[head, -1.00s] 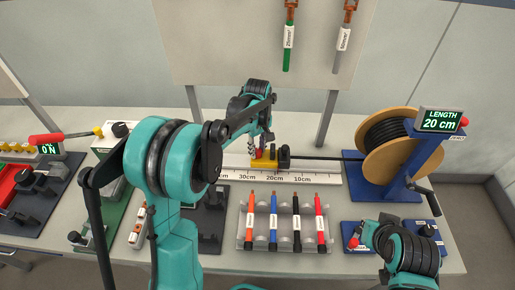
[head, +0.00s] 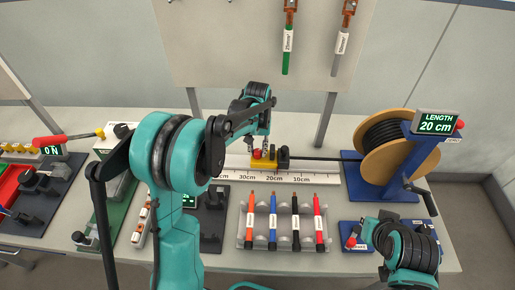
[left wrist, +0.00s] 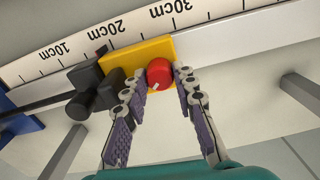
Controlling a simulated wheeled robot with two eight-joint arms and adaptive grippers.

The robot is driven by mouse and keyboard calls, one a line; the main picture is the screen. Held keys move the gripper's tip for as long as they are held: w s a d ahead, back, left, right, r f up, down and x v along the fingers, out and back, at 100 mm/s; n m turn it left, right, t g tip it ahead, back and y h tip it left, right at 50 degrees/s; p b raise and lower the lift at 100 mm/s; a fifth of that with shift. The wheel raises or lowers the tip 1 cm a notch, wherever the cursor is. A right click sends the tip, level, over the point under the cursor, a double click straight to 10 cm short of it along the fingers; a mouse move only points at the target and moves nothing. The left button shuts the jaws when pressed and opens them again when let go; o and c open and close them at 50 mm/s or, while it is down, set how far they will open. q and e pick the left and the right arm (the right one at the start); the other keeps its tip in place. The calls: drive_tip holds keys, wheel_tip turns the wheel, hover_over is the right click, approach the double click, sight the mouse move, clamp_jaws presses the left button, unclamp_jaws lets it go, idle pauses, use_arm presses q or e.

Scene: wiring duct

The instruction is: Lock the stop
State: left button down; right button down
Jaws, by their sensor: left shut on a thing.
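The yellow stop (left wrist: 137,58) with its red knob (left wrist: 159,72) sits on the white ruler rail, a little past the 20 cm mark. In the head view the yellow stop (head: 262,165) is partly covered by my left gripper (head: 262,150). In the left wrist view my left gripper (left wrist: 157,78) has a fingertip on each side of the red knob and is shut on it. A black clamp block (left wrist: 95,84) stands beside the yellow part, with the black cable running from it. My right gripper is not visible; only part of my right arm shows at lower right.
The cable spool (head: 400,143) with its blue stand and a LENGTH display (head: 436,121) reading 20 cm is at right. A rack (head: 288,243) with several coloured cables stands in front of the ruler (head: 315,177).

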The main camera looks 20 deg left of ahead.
sight(258, 150)
use_arm(q)
drive_tip(key=m, duration=0.4)
drive_tip(key=shift+m+p, duration=0.35)
drive_tip(key=shift+m, duration=1.85)
drive_tip(key=c, duration=1.2)
unclamp_jaws()
wheel_tip(258, 150, up, 12)
